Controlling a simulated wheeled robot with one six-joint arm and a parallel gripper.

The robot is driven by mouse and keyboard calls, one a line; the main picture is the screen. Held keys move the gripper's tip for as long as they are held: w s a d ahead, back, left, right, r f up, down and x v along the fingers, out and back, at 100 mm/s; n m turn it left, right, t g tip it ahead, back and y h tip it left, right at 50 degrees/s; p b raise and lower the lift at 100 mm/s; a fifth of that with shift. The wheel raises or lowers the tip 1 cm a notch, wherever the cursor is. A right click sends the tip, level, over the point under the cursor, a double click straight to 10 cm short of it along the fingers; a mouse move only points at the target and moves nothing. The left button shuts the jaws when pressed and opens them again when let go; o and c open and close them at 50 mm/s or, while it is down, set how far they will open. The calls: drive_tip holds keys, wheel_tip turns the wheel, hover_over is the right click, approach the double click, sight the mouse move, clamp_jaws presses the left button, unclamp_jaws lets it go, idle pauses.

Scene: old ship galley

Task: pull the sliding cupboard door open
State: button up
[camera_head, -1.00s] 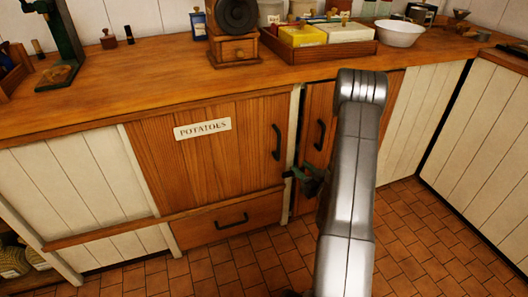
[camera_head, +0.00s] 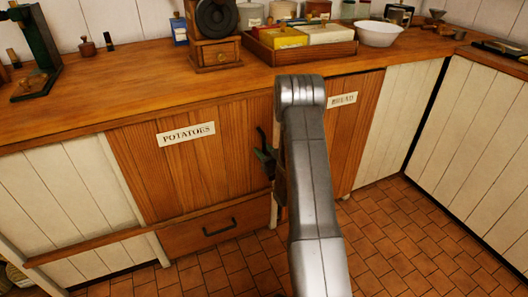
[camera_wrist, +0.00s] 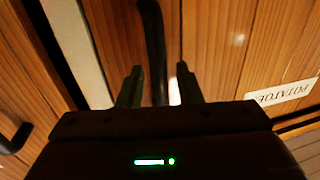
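The wooden cupboard door labelled POTATOES (camera_head: 185,165) stands left of my arm in the head view, above a drawer. Its dark upright handle (camera_wrist: 154,45) shows in the wrist view, running down between my fingers. My gripper (camera_wrist: 160,88) is open, one finger on each side of the handle, with a bright gap between the handle and the right finger. In the head view my gripper (camera_head: 265,155) is at the door's right edge, partly hidden by my arm. A second wooden door labelled BREAD (camera_head: 350,125) is right of my arm. Both doors look shut.
The wooden worktop (camera_head: 120,95) runs above the doors. It holds a coffee grinder (camera_head: 214,50), a tray of boxes (camera_head: 335,50) and a white bowl (camera_head: 379,33). A drawer (camera_head: 190,235) lies below the POTATOES door. The tiled floor (camera_head: 400,230) is clear at the right.

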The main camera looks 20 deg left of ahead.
clamp_jaws()
drive_tip(key=shift+a, duration=0.1)
drive_tip(key=shift+s+a+f+b, duration=0.15)
drive_tip(key=shift+s+a+b, duration=0.2)
drive_tip(key=shift+s, duration=0.1)
drive_tip(key=b, duration=1.1)
approach(150, 172)
drive_tip(key=x, duration=0.4)
drive_tip(key=shift+w+a, duration=0.15)
drive_tip(key=shift+a, duration=0.1)
unclamp_jaws()
